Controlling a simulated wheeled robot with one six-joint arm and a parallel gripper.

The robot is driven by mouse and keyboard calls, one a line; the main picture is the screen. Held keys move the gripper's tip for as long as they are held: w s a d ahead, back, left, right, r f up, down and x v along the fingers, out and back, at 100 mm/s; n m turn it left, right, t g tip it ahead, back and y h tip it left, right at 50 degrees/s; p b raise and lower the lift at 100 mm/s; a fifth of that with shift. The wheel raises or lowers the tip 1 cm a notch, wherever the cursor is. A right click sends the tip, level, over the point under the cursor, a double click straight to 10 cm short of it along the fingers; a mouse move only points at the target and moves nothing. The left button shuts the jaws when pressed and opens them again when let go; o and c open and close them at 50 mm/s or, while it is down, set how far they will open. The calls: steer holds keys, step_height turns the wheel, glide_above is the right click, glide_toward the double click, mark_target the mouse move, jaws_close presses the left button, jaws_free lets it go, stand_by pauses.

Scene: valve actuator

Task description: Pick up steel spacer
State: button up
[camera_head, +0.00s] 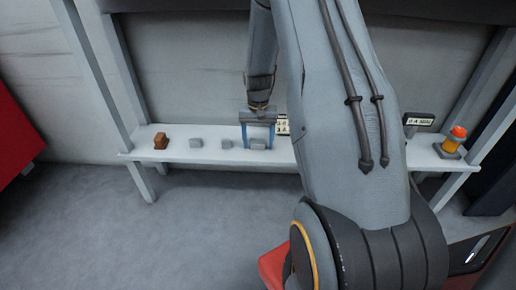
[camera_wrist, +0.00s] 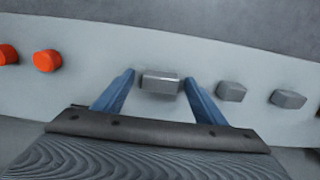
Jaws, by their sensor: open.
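Several grey blocks stand in a row on a narrow white shelf (camera_head: 180,156). One grey block, which looks like the steel spacer (camera_wrist: 160,83), lies between the fingertips of my gripper (camera_wrist: 158,79). In the wrist view a narrow gap shows on each side of it, so the fingers look apart from it. In the head view my gripper (camera_head: 258,146) reaches down over the same block (camera_head: 258,142), its blue fingers open on either side. The blocks look alike, and no label on them can be read.
Two more grey blocks (camera_wrist: 231,91) (camera_wrist: 288,98) stand beside it. An orange-topped yellow part (camera_head: 453,140) is at the right end. Small label plates (camera_head: 419,119) stand behind. My arm hides the shelf's middle.

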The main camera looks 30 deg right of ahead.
mark_target(258, 143)
steer(key=c, duration=1.4)
steer(key=shift+r, duration=0.1)
steer(key=shift+s+a+r+p, duration=0.1)
steer(key=shift+s+r+p, duration=0.05)
steer(key=shift+r+p, duration=0.25)
step_height(258, 143, up, 6)
steer(key=p, duration=0.3)
steer(key=shift+r, duration=0.25)
steer(key=s+a+p, duration=0.5)
steer(key=s+a, duration=0.6)
steer(key=s, duration=0.5)
steer(key=a+r+n, duration=0.7)
steer(key=a+r, duration=0.2)
steer(key=r, duration=0.1)
step_height(258, 143, up, 15)
steer(key=s+p, duration=0.2)
steer(key=p, duration=2.4)
steer(key=shift+s+d, duration=0.15)
steer(key=shift+s, duration=0.1)
